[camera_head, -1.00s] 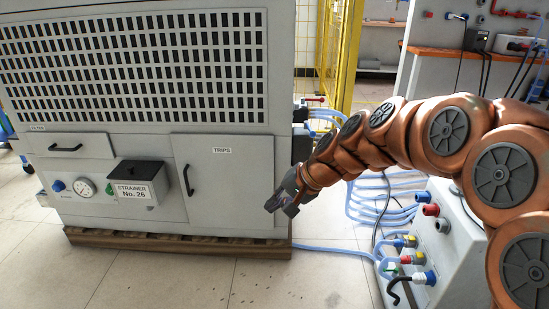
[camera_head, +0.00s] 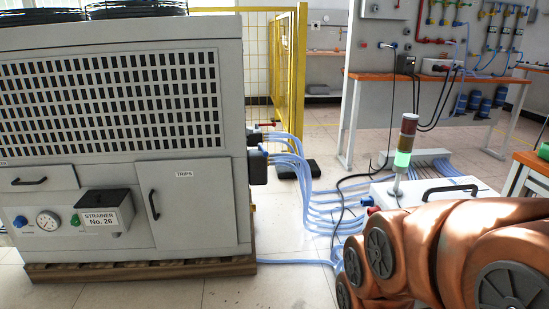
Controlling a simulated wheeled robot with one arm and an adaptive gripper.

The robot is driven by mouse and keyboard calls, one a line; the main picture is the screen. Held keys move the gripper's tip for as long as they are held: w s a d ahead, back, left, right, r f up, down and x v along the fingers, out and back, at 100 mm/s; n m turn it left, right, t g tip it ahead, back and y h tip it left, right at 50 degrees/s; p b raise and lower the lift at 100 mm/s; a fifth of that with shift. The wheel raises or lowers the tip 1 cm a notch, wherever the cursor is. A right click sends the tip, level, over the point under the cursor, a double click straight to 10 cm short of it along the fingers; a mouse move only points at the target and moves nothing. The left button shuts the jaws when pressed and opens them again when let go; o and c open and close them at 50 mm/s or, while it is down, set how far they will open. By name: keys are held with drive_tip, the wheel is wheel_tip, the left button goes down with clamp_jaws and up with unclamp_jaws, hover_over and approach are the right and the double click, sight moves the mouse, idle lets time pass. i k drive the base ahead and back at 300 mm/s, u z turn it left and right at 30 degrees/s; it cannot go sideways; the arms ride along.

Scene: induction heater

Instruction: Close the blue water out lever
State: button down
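The grey cabinet (camera_head: 195,165) stands at the left. On its right side are two dark pipe blocks with pale blue hoses (camera_head: 292,160). A small red lever (camera_head: 272,124) shows at the upper block. A small blue part (camera_head: 263,150), possibly the blue lever, shows at the lower block; its exact setting is too small to tell. My orange arm crosses the lower right corner, to the right of these blocks and apart from them. My gripper is outside the picture.
The hoses run down to the floor beside a white box (camera_head: 440,190) with a signal light (camera_head: 404,150). A yellow fence (camera_head: 290,75) stands behind the cabinet. A workbench (camera_head: 440,77) is at the back right. Tiled floor (camera_head: 240,292) is clear in front.

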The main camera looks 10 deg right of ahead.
sight(265, 153)
drive_tip(key=k, duration=0.1)
drive_tip(key=u, duration=1.9)
drive_tip(key=i, duration=1.2)
drive_tip(key=z, duration=1.85)
